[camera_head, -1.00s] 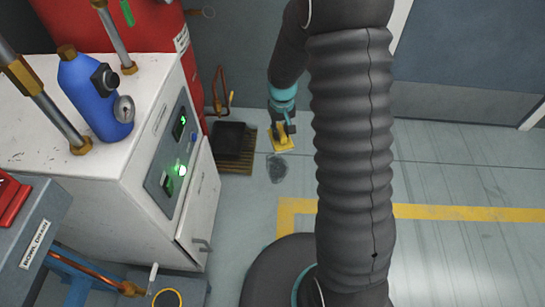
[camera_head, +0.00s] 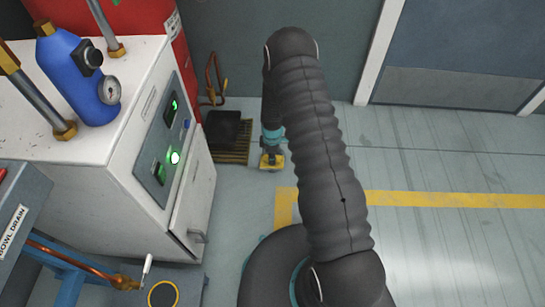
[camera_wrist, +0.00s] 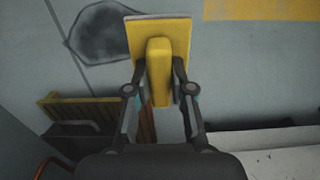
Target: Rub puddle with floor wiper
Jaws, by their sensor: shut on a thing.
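The floor wiper (camera_wrist: 160,60) is a yellow flat pad with a raised yellow grip block. It also shows in the head view (camera_head: 272,163), low over the floor right of the wooden rack. My gripper (camera_wrist: 158,78) is shut on the grip block, one finger on each side; in the head view my gripper (camera_head: 271,145) points down. The puddle (camera_wrist: 103,34) is a dark, rounded patch on the grey floor, beside the pad's left edge in the wrist view. I cannot tell whether the pad touches the floor. In the head view the puddle does not show.
A wooden rack (camera_head: 232,155) with a black container (camera_head: 222,128) stands left of the wiper, beside a white cabinet (camera_head: 160,130) with lit controls. A copper pipe (camera_head: 212,78) rises behind. Open floor with a yellow line (camera_head: 440,199) lies right.

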